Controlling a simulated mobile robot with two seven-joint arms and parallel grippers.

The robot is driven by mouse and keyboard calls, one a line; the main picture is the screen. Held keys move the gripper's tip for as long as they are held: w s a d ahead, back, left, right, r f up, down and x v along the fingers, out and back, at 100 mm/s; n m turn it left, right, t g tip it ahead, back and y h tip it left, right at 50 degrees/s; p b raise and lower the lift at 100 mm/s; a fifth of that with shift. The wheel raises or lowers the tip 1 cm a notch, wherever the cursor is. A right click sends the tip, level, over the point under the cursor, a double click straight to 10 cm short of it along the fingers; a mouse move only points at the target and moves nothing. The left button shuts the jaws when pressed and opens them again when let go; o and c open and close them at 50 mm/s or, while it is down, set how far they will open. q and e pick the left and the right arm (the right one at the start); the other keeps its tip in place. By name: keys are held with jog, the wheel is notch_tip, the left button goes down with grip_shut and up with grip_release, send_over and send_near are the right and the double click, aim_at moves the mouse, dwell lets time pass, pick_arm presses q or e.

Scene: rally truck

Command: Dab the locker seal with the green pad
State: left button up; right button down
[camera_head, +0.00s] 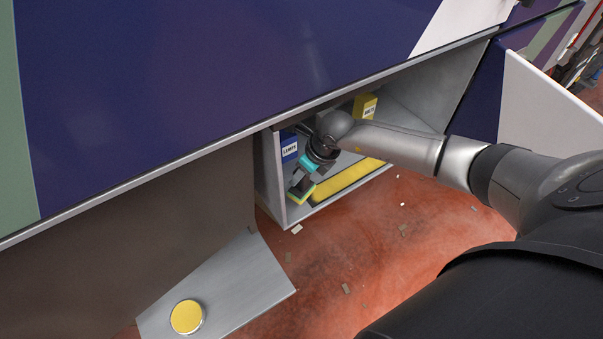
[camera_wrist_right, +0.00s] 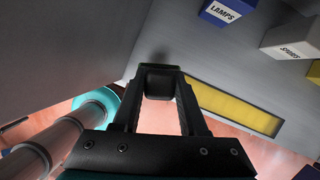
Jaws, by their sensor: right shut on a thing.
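My right gripper (camera_head: 298,187) reaches into the open locker (camera_head: 274,180) in the truck's side, near the locker's left wall. It is shut on the green pad (camera_head: 303,197), a small block with green and yellow showing in the head view. I cannot tell which part is the seal, or whether the pad touches anything. My left gripper is out of view.
A blue LAMPS box (camera_head: 289,148) stands at the locker's left, a yellow box (camera_head: 365,107) farther back. The truck body overhangs the opening. A grey plate with a round yellow disc (camera_head: 187,317) lies at lower left. A white panel (camera_head: 545,115) stands at right.

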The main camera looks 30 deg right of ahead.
jog(key=shift+r, duration=0.4)
